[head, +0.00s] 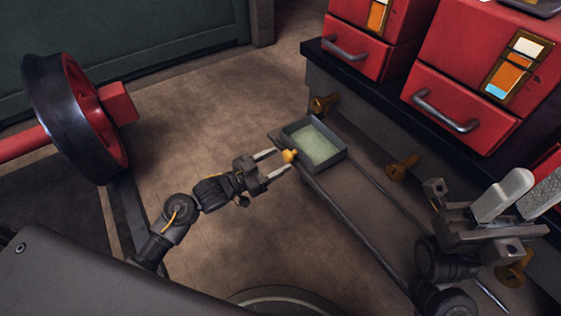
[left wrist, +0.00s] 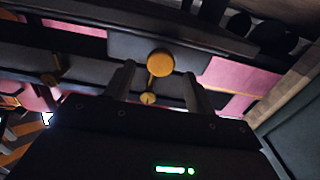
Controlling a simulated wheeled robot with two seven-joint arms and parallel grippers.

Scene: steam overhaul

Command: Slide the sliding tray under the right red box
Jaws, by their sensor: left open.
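The sliding tray (head: 318,146) is a shallow grey box with a pale green floor. It sits at the left end of dark rails, in front of the left red box (head: 355,55). A small brass knob (head: 289,156) is on its near left side. My left gripper (head: 282,163) is open, its fingertips beside the knob. In the left wrist view, round brass parts (left wrist: 160,62) show between the open fingers (left wrist: 157,88). The right red box (head: 452,92) has a metal handle and stands further right. My right gripper (head: 518,192) has its pale fingers apart, with nothing seen between them.
The rails (head: 352,222) run from the tray to the lower right, passing my right arm. Brass knobs (head: 401,168) stick out from the dark cabinet front (head: 350,98). A red and black wheel (head: 75,115) stands at left. The floor (head: 215,115) between is clear.

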